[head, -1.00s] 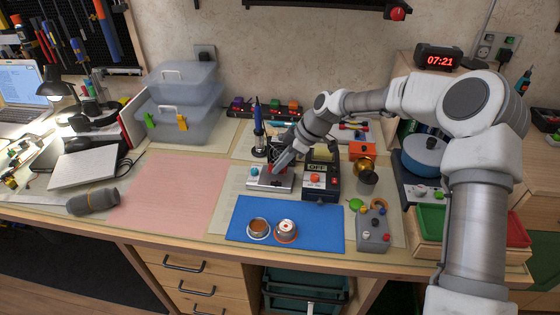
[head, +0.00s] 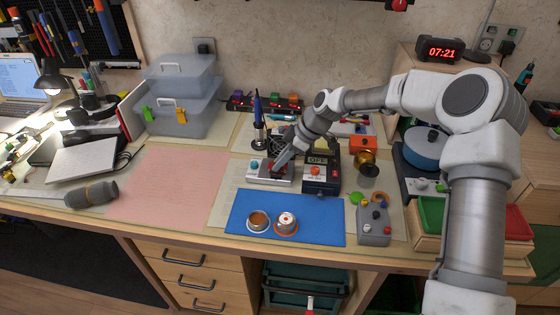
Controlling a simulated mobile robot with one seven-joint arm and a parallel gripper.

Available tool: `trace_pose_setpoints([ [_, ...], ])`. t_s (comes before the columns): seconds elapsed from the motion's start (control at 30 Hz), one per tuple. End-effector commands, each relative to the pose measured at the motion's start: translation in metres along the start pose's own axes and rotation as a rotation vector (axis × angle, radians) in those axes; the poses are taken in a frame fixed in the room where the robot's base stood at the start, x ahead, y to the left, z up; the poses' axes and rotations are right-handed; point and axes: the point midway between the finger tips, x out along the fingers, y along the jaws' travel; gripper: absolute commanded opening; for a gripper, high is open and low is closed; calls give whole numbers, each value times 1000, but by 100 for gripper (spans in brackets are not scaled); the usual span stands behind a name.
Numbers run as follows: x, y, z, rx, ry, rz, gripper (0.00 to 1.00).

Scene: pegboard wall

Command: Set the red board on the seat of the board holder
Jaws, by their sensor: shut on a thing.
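The board holder (head: 259,178) is a low grey block with a teal knob, on the mat left of the soldering station. My gripper (head: 276,168) reaches down over it from the upper right and is shut on the red board (head: 271,166). Only a small red patch of the board shows, at the fingertips and just at the holder's top. My gripper hides most of the board and part of the holder's seat. I cannot tell whether the board touches the seat.
The soldering station (head: 321,180) stands close on the right, with a soldering iron (head: 258,120) in its stand behind the holder. A blue mat (head: 250,232) with two small round containers lies in front. The pink mat (head: 168,186) at left is clear.

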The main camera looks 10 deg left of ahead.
Motion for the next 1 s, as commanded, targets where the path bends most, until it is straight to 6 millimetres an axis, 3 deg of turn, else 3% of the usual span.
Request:
trace_pose_setpoints([
  [1.0,6,0,4,0,0,0,0],
])
